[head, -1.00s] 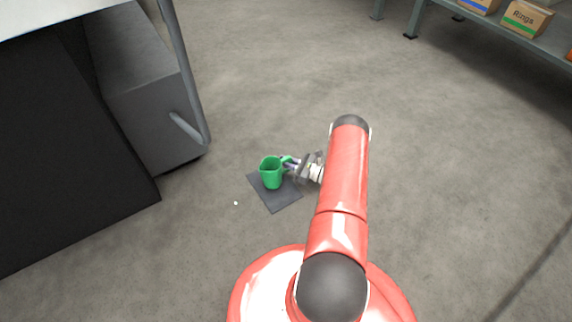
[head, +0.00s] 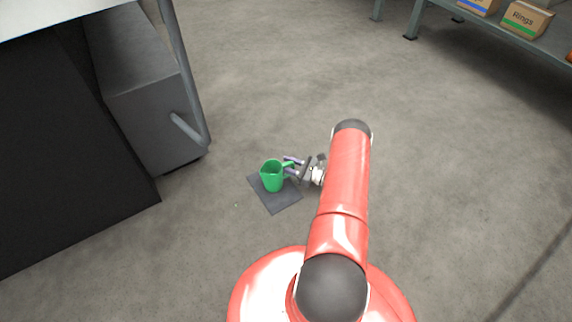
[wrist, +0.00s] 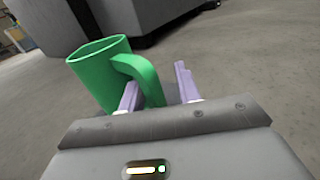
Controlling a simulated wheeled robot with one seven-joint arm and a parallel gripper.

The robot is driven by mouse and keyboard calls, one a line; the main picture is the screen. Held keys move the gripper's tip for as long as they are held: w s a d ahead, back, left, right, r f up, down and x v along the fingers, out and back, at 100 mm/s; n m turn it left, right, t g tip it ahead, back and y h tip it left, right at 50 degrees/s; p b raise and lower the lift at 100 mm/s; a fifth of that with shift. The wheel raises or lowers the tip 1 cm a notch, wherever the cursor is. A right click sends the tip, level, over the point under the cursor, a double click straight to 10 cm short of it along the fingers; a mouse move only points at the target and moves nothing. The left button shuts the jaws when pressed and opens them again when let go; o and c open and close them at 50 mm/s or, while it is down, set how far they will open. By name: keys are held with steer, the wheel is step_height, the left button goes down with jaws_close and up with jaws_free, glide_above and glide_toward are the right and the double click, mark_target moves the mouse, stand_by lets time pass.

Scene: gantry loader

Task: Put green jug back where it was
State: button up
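The green jug (head: 271,177) stands upright on a dark square mat (head: 284,201) on the floor, its handle pointing right toward my gripper. The jug also shows at the left in the wrist view (wrist: 97,72). My gripper (head: 291,167) is low, just right of the jug. Its two pale purple fingers are spread apart, with the handle between their tips in the wrist view (wrist: 157,88). A gap shows between the handle and the right finger. Whether the left finger touches the handle, I cannot tell.
A grey cabinet with a tubular rail (head: 150,95) stands at the upper left, next to a dark panel (head: 55,150). A shelf with boxes, one labelled Rings (head: 526,18), is at the top right. The floor between is clear.

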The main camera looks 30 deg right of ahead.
steer(key=v, duration=1)
steer(key=shift+s+d, duration=0.15)
steer(key=shift+s, duration=0.15)
steer(key=shift+d+r, duration=0.1)
steer(key=shift+r, duration=0.1)
steer(key=w+a+r+n+g+y, duration=0.1)
steer(key=w+a+r+n+g, duration=0.2)
steer(key=r, duration=0.4)
steer(key=w+a+r+n+g, duration=0.1)
steer(key=a+r+n+g, duration=0.25)
steer(key=r, duration=0.35)
steer(key=w+a+r+n+g+y, duration=0.1)
steer(key=a+r+n+g, duration=0.25)
steer(key=r, duration=0.45)
steer(key=s+a+r+n+g+h, duration=0.45)
steer(key=a+r+n, duration=0.35)
steer(key=a+r, duration=0.4)
steer(key=s+a+r+n+t+h, duration=0.2)
steer(key=s+a+r+n+h, duration=0.1)
steer(key=s, duration=0.6)
steer(key=s+a+r+n+t+h, duration=0.3)
steer(key=s+r+n+h, duration=0.2)
steer(key=s+r+n, duration=0.3)
step_height(320, 180, up, 2)
steer(key=shift+s+a+r, duration=0.1)
steer(key=shift+s+a, duration=0.1)
steer(key=shift+s, duration=0.95)
steer(key=shift+t, duration=0.25)
